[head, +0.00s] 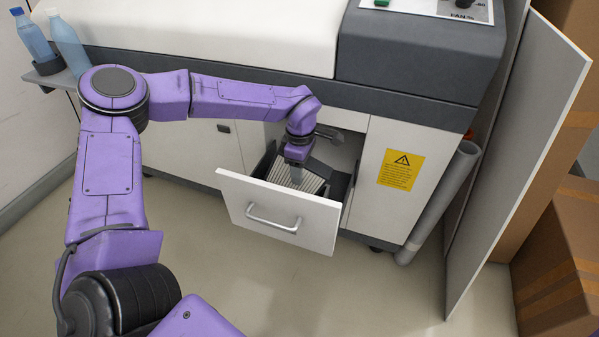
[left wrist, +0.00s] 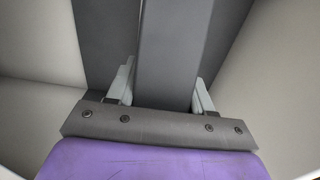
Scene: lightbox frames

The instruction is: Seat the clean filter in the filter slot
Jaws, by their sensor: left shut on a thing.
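The filter (head: 309,178), with pale pleats and a darker frame, is at the open drawer of the machine. My left gripper (head: 295,173) reaches down over the drawer and is shut on the filter. In the left wrist view a grey bar (left wrist: 172,55) stands between the two fingers, and it looks like the filter's grip. The drawer (head: 278,212), with a white front, is pulled out, and its dark inside is partly hidden by my wrist. The filter slot cannot be made out, nor whether the filter's lower edge touches it. My right gripper is not in view.
A metal handle (head: 272,219) sits on the drawer front. A white panel door (head: 520,150) stands open at the right, beside a grey pipe (head: 441,200) and cardboard boxes (head: 560,255). Bottles (head: 68,45) stand on a shelf at the left. The floor before the drawer is clear.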

